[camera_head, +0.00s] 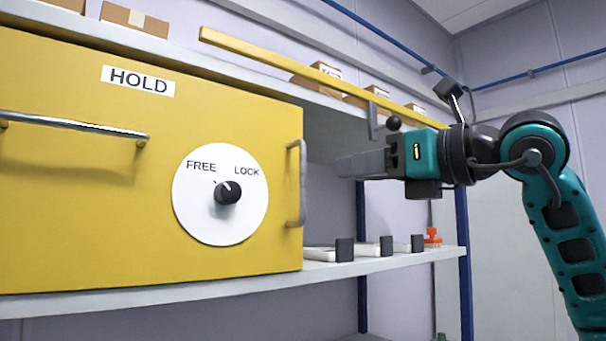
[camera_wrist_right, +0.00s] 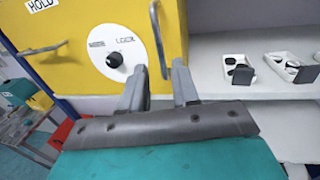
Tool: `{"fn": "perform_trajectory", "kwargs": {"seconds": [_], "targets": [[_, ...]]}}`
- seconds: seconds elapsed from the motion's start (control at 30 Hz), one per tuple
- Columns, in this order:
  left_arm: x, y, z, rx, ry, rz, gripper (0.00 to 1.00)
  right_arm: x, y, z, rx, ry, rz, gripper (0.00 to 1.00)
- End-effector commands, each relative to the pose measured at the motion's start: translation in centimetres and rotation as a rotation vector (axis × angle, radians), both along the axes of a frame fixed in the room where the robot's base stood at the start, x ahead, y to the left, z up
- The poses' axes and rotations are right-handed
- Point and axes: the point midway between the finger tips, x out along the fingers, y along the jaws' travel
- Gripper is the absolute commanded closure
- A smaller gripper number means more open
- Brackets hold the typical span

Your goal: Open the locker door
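The locker is a yellow box with a HOLD label (camera_head: 138,80) on its yellow front (camera_head: 90,210). A white dial (camera_head: 205,225) marked FREE and LOCK carries a black knob (camera_head: 228,191); I cannot tell surely which mark it points to. An upright grey handle (camera_head: 301,185) stands at the front's right edge. It also shows in the right wrist view (camera_wrist_right: 157,35). My right gripper (camera_head: 345,166) is right of this handle, pointing left. In its wrist view the fingers (camera_wrist_right: 160,88) are apart and empty, with the handle beyond the gap. My left gripper is not in view.
A horizontal metal bar handle (camera_head: 75,124) crosses the yellow front. A long yellow bar (camera_head: 300,72) runs above, near boxes on the upper shelf. White trays (camera_wrist_right: 240,72) with black items stand on the lower white shelf (camera_head: 200,290), right of the locker.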

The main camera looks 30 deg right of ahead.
Motion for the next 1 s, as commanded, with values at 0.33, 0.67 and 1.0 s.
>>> {"fn": "perform_trajectory", "kwargs": {"seconds": [0.33,0.67,1.0], "targets": [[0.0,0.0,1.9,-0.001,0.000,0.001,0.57,7.0,2.1,0.2,0.001,0.003,0.006,0.70],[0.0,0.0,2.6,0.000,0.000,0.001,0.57,10.1,2.9,0.0,0.002,0.001,0.003,0.70],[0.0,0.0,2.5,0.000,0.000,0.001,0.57,10.2,2.9,-0.1,0.001,0.001,0.004,0.76]]}}
